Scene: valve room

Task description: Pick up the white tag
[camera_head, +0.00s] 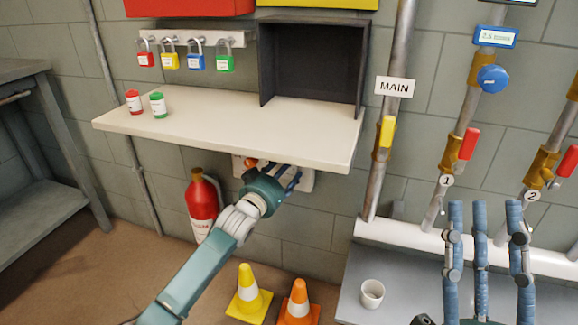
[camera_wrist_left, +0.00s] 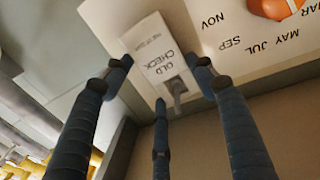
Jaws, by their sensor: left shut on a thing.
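The white tag (camera_wrist_left: 151,40) shows in the left wrist view, with upside-down print that includes "OLD CHECK". A grey peg or hook shows at its lower end. My left gripper (camera_wrist_left: 163,80) has its blue fingers around the tag and is shut on it. In the head view my left gripper (camera_head: 290,180) is under the front edge of the shelf, and I cannot make out the tag there. My right gripper (camera_head: 487,225) stands at the lower right with its fingers spread, open and empty.
A white board (camera_wrist_left: 265,45) with month names and an orange piece (camera_wrist_left: 275,8) lies beside the tag. The shelf (camera_head: 220,122) overhangs my left gripper. A fire extinguisher (camera_head: 202,205) and cones (camera_head: 248,290) stand below. A white cup (camera_head: 372,293) stands near my right gripper.

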